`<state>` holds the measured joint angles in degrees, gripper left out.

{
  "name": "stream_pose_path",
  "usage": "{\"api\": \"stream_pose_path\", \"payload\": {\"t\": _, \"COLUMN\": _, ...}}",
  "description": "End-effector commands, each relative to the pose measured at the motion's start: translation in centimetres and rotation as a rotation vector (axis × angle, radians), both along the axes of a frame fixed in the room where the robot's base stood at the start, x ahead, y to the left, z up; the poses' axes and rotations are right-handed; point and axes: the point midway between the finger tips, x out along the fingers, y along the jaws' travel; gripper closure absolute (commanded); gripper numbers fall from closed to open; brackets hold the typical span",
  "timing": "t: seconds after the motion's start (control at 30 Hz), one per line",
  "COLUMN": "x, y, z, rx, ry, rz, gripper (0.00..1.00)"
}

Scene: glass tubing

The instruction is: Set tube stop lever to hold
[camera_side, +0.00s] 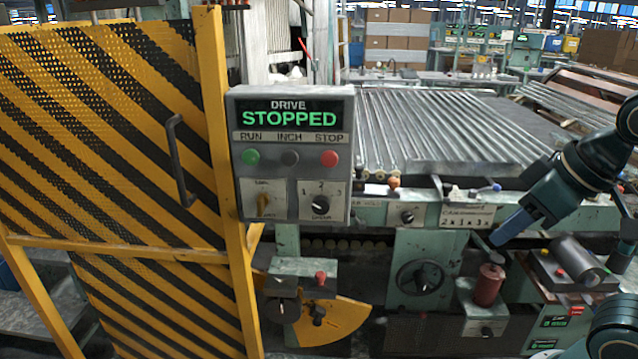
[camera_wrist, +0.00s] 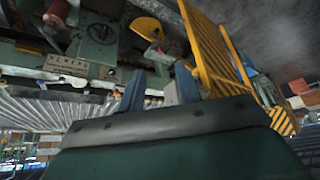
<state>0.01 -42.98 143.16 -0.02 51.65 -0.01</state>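No lever in view carries a label that I can read as tube stop or hold, so I cannot tell which one it is. A lever with a blue knob (camera_side: 489,188) and an orange knob (camera_side: 393,182) sit along the front edge of the roller bed. My gripper (camera_side: 508,227) is at the right in the side view, pointing down and left, in front of the green machine. In the wrist view my gripper (camera_wrist: 160,90) shows two blue fingers apart with nothing between them. The gripper is clear of the knobs in the picture.
A control box (camera_side: 290,155) reads DRIVE STOPPED. A yellow-and-black striped guard (camera_side: 100,150) stands at the left. The handwheel (camera_side: 420,278), red cylinder (camera_side: 489,286) and yellow sector plate (camera_side: 340,322) are low on the machine. Metal tubes (camera_side: 430,125) lie behind.

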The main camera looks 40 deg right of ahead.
Motion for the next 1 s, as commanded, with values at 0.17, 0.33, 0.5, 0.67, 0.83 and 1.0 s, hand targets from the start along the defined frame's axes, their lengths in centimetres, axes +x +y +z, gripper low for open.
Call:
{"api": "stream_pose_path", "payload": {"t": 0.17, "x": 0.0, "y": 0.0, "z": 0.8, "rx": 0.0, "ry": -0.001, "rz": 0.0, "gripper": 1.0}}
{"api": "stream_pose_path", "payload": {"t": 0.33, "x": 0.1, "y": 0.0, "z": 2.8, "rx": 0.0, "ry": -0.004, "rz": 0.0, "gripper": 1.0}}
{"api": "stream_pose_path", "payload": {"t": 0.5, "x": 0.1, "y": 0.0, "z": 4.9, "rx": 0.0, "ry": -0.003, "rz": 0.0, "gripper": 1.0}}
{"api": "stream_pose_path", "payload": {"t": 0.67, "x": 2.0, "y": -0.1, "z": 5.4, "rx": -0.047, "ry": -0.03, "rz": 0.081, "gripper": 1.0}}
{"api": "stream_pose_path", "payload": {"t": 0.83, "x": 4.6, "y": -0.3, "z": 5.8, "rx": -0.119, "ry": -0.075, "rz": 0.196, "gripper": 1.0}}
{"api": "stream_pose_path", "payload": {"t": 1.0, "x": 8.1, "y": -0.7, "z": 6.4, "rx": -0.216, "ry": -0.132, "rz": 0.338, "gripper": 1.0}}
